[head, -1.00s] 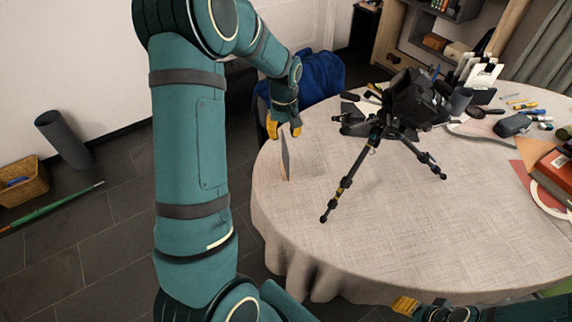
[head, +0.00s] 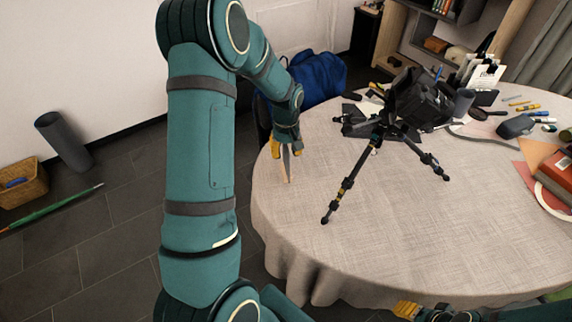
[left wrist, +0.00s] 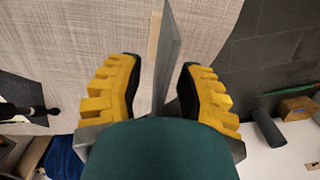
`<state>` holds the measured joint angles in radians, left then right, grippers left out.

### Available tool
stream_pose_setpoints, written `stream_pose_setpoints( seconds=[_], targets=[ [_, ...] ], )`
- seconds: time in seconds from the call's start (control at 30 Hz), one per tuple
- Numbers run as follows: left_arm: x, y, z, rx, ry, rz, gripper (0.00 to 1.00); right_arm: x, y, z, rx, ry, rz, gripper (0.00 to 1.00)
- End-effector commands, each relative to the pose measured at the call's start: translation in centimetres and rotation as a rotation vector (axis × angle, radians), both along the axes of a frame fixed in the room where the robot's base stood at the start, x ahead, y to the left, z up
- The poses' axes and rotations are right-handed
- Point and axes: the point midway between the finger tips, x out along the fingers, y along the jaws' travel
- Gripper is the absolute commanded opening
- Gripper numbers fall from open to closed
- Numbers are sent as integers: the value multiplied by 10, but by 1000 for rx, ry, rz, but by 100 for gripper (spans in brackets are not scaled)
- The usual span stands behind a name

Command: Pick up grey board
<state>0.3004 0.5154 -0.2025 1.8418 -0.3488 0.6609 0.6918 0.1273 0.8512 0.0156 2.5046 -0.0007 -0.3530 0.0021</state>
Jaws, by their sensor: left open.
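The grey board (head: 286,163) stands upright on its edge near the left rim of the round table, with a tan strip along its bottom. My left gripper (head: 286,148) is open with its yellow fingertips on either side of the board. In the left wrist view, the board (left wrist: 170,50) runs between the two yellow fingers of the left gripper (left wrist: 163,92), with a visible gap on each side. My right gripper (head: 407,309) shows only in part at the table's front edge; its jaw state is unclear.
A camera on a black tripod (head: 347,183) stands right of the board on the cloth-covered table (head: 420,240). Pens, a dark case (head: 515,126) and books (head: 556,172) lie farther right. A blue bag (head: 318,76) is behind the left gripper. The cloth in front of the board is clear.

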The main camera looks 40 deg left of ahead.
Motion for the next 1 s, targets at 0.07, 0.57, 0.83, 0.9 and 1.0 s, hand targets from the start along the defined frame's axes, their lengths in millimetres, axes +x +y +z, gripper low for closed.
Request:
stream_pose_setpoints(
  seconds=[0.07,0.57,0.83,0.9,1.0],
  targets=[
    [0,0,0,0,0,0,37,0,0,0,0,0,0,47],
    [0,0,-5,0,0,0,37,0,0,-3,0,0,0,47],
    [0,0,-5,0,0,0,8,0,0,-3,0,0,0,47],
    [0,0,-5,0,0,0,0,0,0,-3,0,0,0,47],
    [0,0,-5,0,0,0,0,0,0,-3,0,0,0,47]
  ],
)
